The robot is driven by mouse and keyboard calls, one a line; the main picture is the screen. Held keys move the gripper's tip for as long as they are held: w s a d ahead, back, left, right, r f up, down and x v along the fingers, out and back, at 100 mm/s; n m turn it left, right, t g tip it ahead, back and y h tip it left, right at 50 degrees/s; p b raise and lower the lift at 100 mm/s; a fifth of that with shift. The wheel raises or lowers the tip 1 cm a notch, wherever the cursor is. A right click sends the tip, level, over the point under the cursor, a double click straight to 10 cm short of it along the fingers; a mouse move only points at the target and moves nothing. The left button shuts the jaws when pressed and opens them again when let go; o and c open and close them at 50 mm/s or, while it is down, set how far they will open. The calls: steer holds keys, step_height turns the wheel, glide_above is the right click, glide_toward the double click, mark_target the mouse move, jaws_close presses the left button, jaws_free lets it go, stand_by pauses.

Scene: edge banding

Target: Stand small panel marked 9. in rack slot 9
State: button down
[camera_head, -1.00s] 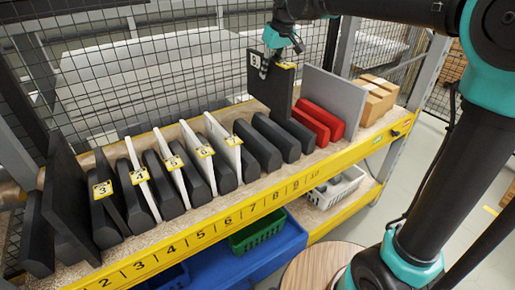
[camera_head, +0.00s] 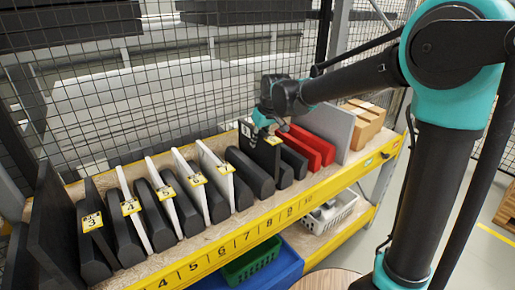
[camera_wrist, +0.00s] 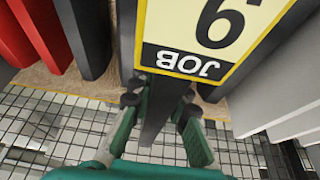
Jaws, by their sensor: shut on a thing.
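The small black panel (camera_head: 257,151) stands upright among the black dividers toward the right of the rack, left of the red ones. Its lower part is hidden, so I cannot tell whether it touches the shelf or exactly which slot it is in. My gripper (camera_head: 266,119) is shut on its top edge. In the wrist view, the dark panel (camera_wrist: 157,118) runs between the fingers of my gripper (camera_wrist: 158,98). A yellow-edged label (camera_wrist: 212,35) reading 9 and JOB, upside down, shows close up. The slot number 9 (camera_head: 289,211) is on the yellow front rail.
White panels with labels such as 6 (camera_head: 225,168) stand to the left. Red dividers (camera_head: 312,146), a grey panel (camera_head: 332,125) and cardboard boxes (camera_head: 364,121) are to the right. A wire mesh (camera_head: 150,100) stands behind the rack.

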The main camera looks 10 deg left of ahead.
mark_target(258, 147)
steer(key=shift+f, duration=1.8)
steer(key=c, duration=1.5)
jaws_free()
steer(key=shift+o, duration=0.2)
steer(key=v, duration=1.2)
